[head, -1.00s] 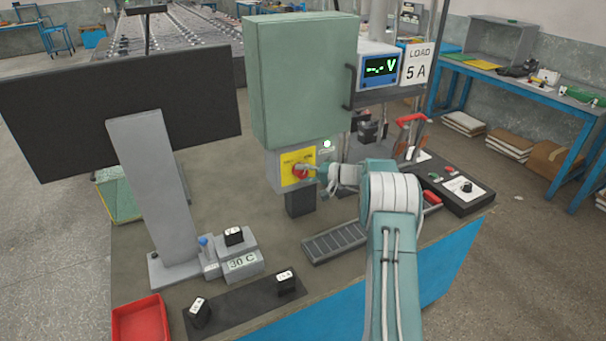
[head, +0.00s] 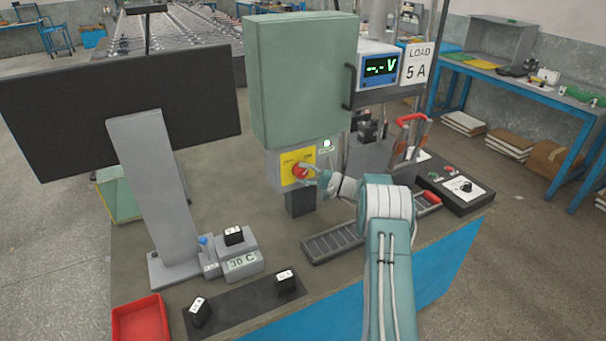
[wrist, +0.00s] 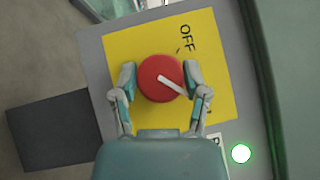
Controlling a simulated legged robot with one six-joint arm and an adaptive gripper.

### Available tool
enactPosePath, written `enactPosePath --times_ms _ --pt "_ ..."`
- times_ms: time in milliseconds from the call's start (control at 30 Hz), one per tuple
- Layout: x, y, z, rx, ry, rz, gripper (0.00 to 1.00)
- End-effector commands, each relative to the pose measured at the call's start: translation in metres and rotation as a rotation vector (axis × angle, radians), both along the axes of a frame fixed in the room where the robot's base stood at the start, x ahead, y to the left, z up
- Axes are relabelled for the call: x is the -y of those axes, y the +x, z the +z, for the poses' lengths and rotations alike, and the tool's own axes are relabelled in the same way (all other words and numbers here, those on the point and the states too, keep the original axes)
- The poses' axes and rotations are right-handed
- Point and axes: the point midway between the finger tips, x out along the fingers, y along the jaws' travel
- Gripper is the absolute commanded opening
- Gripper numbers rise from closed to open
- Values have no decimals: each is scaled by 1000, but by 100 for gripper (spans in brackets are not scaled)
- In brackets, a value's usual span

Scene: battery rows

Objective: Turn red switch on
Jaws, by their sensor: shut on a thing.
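The red switch (wrist: 150,85) is a round knob on a yellow plate (wrist: 120,45), with a white pointer line. The plate reads OFF, seen turned sideways in the wrist view. The pointer line is angled away from OFF, toward my right finger and a mark mostly hidden by it. In the head view the red switch (head: 300,171) sits on the grey box below the green cabinet. My gripper (wrist: 160,82) has one finger on each side of the knob and is shut on it; it also shows in the head view (head: 312,177).
A green lamp (wrist: 241,153) glows beside the plate. The green cabinet (head: 300,85) overhangs the switch. The voltage display (head: 380,67) shows dashes. A monitor (head: 120,100) stands at left, and a black control box (head: 455,190) lies at right.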

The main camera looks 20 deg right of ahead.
Motion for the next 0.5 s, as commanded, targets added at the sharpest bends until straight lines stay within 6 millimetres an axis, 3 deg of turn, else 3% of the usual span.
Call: enactPosePath --times_ms 267,300,367,500 --pt "0 -1 -7 -15 3 -3 11" --pt "0 -1 -7 -15 2 -3 63" --pt "0 -1 -7 -15 2 -3 90" --pt "0 -1 -5 -10 2 -3 93"
